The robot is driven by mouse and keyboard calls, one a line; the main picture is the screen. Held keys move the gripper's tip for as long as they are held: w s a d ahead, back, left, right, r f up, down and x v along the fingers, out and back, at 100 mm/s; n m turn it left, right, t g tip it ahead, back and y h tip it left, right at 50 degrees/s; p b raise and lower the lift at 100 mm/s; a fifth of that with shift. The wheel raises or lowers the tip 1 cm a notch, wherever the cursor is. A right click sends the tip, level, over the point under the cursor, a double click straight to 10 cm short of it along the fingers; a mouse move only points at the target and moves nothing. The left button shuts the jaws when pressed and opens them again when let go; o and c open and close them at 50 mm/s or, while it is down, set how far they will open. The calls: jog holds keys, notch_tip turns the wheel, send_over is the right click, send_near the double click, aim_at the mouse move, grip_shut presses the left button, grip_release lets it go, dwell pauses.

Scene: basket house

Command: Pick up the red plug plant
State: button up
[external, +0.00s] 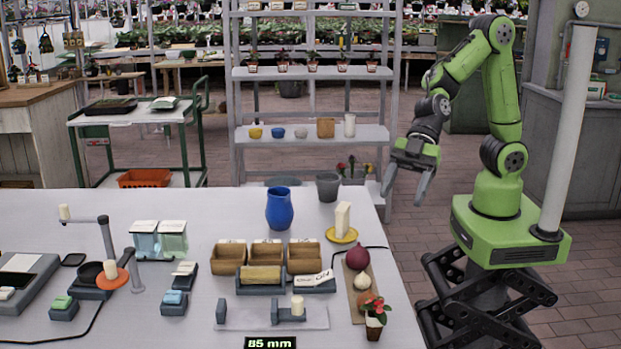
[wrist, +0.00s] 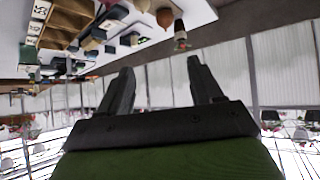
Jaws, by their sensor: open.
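The red plug plant (external: 375,316) stands upright in a small pot at the front right edge of the white table, with red flowers and green leaves. In the wrist view, which is upside down, a small potted thing (wrist: 180,36) near the table edge looks like this plant, but it is too small to be sure. My gripper (external: 404,191) is open and empty, with its fingers pointing down. It is in the air beyond the table's right edge, well behind and above the plant. Both fingers also show in the wrist view (wrist: 160,68).
A red onion (external: 357,258), a garlic bulb (external: 361,281) and a brown round thing stand in a row behind the plant. Wooden bins (external: 267,256), a blue vase (external: 279,210) and a grey pot (external: 328,187) stand further left and back.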

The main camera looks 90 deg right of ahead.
aim_at(376, 306)
jog(key=w+a+f+y+b, duration=0.1)
jog(key=w+a+f, duration=0.2)
jog(key=a, duration=0.4)
jog(key=w+a+f+y+b, duration=0.1)
jog(key=w+a+f, duration=0.2)
jog(key=a+f, duration=0.2)
jog(key=w+a+f+n+y+b, duration=0.1)
jog(key=a+f, duration=0.3)
jog(key=a, duration=0.6)
jog(key=shift+w+a+f+y, duration=0.15)
jog(key=shift+w+y, duration=0.15)
jog(key=shift+w, duration=0.15)
jog(key=shift+w+f+y, duration=0.1)
jog(key=shift+w+y, duration=0.2)
jog(key=shift+w, duration=0.15)
jog(key=shift+c, duration=0.3)
jog(key=c, duration=0.9)
